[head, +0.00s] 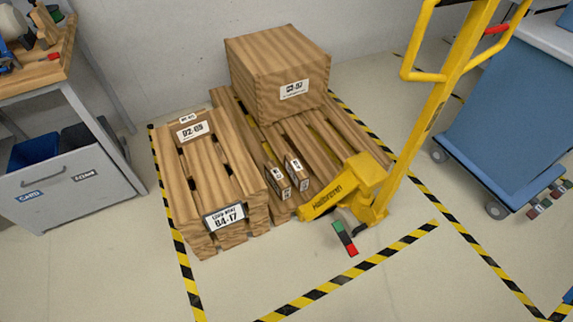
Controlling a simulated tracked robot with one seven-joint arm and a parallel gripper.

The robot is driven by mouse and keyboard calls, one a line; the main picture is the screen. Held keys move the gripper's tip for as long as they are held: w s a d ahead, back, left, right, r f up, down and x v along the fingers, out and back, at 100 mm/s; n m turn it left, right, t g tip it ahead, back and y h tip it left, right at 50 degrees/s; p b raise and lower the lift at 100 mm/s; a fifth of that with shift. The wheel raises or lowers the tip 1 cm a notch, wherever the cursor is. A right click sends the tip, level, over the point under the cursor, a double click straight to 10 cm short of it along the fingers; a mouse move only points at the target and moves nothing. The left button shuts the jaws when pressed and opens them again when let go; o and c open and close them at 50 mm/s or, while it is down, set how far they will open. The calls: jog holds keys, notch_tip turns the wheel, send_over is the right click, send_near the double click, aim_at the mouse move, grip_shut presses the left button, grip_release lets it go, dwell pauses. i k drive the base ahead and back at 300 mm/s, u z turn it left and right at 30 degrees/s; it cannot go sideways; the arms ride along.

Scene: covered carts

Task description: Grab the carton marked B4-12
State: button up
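I see no label that I can read as B4-12. A large wood-grained carton (278,75) sits on the back of the right pallet (325,125); its white label ends in 07, and the first part is unclear. The left wood-grained stack (215,170) has a label reading D2-09 (192,131) at its back and one that looks like B4-17 (225,217) at its front corner. Two small narrow boxes (277,180) with labels too small to read stand at the right pallet's front. My gripper is not in view.
A yellow pallet jack (362,180) stands against the right pallet's front corner. A blue covered cart (510,105) is at the right, a workbench with a drawer (75,170) at the left. Yellow-black tape (350,272) borders the pallets.

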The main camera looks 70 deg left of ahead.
aim_at(279, 184)
jog(key=u, duration=3.95)
jog(key=k, duration=0.1)
jog(key=z, duration=1.85)
jog(key=i, duration=1)
